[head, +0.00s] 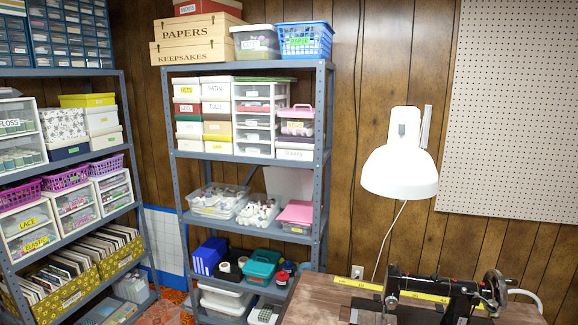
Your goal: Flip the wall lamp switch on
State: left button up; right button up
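The white wall lamp (400,175) hangs in front of the wood-panelled wall, right of centre in the head view. Its bell-shaped shade points downward, and part of its white arm shows behind it. A small grey mark sits on the narrow upper part of the shade; I cannot tell whether it is the switch. A thin pale cord (386,243) runs from below the shade toward the table. I cannot tell whether the lamp is lit. Neither of my grippers is in view.
A wooden table (318,301) with a black sewing machine (440,288) stands below the lamp. Loaded metal shelves (322,110) stand to the left. A pegboard (520,110) covers the right wall. The space around the shade looks clear.

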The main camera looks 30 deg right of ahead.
aim_at(401, 125)
jog(key=z, duration=1.7)
jog(key=k, duration=0.05)
